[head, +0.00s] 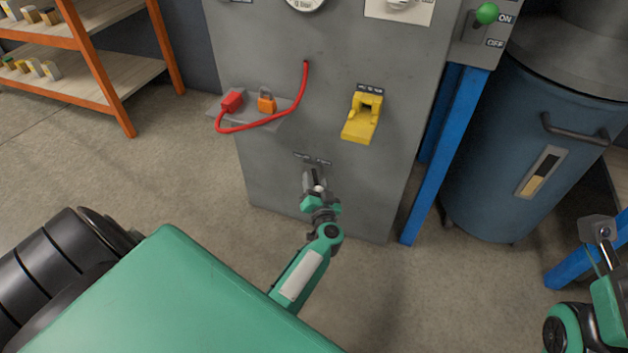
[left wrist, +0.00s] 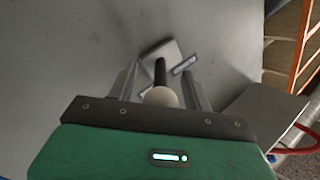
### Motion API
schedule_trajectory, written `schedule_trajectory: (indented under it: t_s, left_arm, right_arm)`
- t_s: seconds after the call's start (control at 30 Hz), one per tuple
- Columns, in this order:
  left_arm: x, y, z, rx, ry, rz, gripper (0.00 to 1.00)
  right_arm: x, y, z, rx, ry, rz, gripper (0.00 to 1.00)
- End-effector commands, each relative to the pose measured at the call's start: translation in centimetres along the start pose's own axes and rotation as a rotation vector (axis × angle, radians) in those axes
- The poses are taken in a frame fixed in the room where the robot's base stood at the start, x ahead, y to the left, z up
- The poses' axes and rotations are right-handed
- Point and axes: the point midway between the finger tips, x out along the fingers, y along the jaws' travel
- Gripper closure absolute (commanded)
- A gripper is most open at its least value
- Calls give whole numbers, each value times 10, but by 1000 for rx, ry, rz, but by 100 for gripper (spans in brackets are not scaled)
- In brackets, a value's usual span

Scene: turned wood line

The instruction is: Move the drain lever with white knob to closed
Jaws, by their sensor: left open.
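The drain lever is low on the front of the grey cabinet (head: 272,178), below small dark labels that are too small to read. In the left wrist view the drain lever (left wrist: 160,72) is a dark rod on a grey plate, with a pale round knob (left wrist: 161,96) at its near end. The white knob (head: 318,188) also shows in the head view. My left gripper (head: 314,183) is open, with one finger on each side of the knob; I cannot tell whether either touches. My right gripper (head: 600,230) seems to be at the right edge, its fingers unclear.
A yellow handle (head: 361,120) and a grey shelf with a red cable (head: 262,124) and orange padlock (head: 267,102) stick out above. A green-knobbed ON/OFF switch (head: 487,13) is top right. A blue drum (head: 535,140) stands right. Orange shelving (head: 90,60) stands far left.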

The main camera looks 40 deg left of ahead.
Motion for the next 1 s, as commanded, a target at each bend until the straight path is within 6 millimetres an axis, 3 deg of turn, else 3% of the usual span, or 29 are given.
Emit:
schedule_trajectory:
  t_s: [0.37,0.6,0.63,1.0]
  left_arm:
    - [1,0,0,-1,0,0,50]
    - [1,0,0,0,0,0,97]
    - [1,0,0,0,0,0,100]
    - [1,-4,-1,3,22,31,100]
  right_arm:
    - [1,-2,0,5,3,-2,100]
    - [1,-2,0,5,2,-2,100]
    - [1,-2,0,5,2,-2,100]
    - [8,3,-1,-7,10,3,100]
